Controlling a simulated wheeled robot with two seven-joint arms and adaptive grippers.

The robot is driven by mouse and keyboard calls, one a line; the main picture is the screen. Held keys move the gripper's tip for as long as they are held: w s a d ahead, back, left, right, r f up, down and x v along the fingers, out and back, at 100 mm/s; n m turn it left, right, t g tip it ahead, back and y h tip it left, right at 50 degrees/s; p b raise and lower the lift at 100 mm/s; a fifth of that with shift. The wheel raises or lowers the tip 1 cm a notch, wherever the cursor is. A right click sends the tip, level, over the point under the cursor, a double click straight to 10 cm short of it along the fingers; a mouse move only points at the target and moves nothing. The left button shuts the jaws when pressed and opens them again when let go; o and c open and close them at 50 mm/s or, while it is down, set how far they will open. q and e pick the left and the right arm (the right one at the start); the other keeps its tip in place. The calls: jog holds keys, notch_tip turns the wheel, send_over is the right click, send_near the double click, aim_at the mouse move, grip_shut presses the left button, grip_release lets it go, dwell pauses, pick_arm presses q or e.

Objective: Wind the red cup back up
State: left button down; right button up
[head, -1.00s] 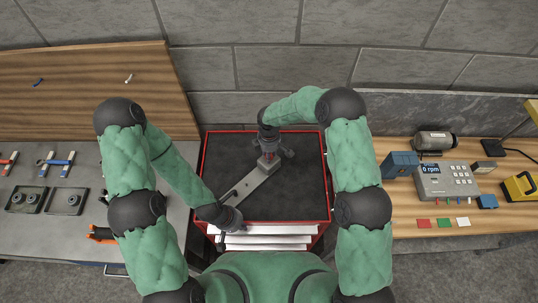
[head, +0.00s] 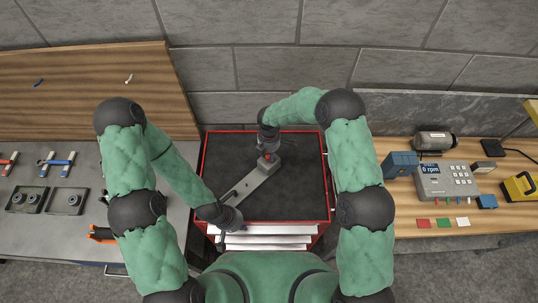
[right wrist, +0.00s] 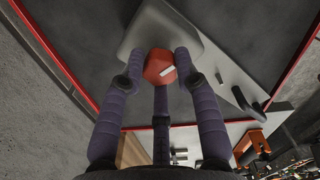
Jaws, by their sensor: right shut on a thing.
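The red cup (right wrist: 159,67) has flat sides and a pale mark, and stands on one end of a long grey bar (head: 250,186). In the head view the cup (head: 268,157) shows as a small red spot under my right gripper (head: 269,147). In the right wrist view the two fingers of this gripper (right wrist: 160,62) are on either side of the cup, shut on it. My left gripper (head: 228,219) is at the near, lower end of the bar; its fingers are too dark and small to read.
The bar lies on the dark top of a red-edged tool cart (head: 300,200). A meter box (head: 446,181) reading 0 rpm stands on the right wooden bench. Tools and two dark blocks lie on the left grey bench (head: 85,160). A block wall stands behind.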

pick_arm(q)
jog(key=shift+r, duration=0.15)
pick_arm(e)
jog(key=shift+s+f+n, duration=0.1)
jog(key=shift+n, duration=1.6)
jog(key=shift+n, duration=1)
pick_arm(q)
jog(key=shift+r+p, duration=0.15)
jog(key=shift+p, duration=0.15)
pick_arm(e)
jog(key=shift+n, duration=0.7)
pick_arm(q)
jog(key=shift+r, duration=0.2)
pick_arm(e)
jog(key=shift+n, duration=1.8)
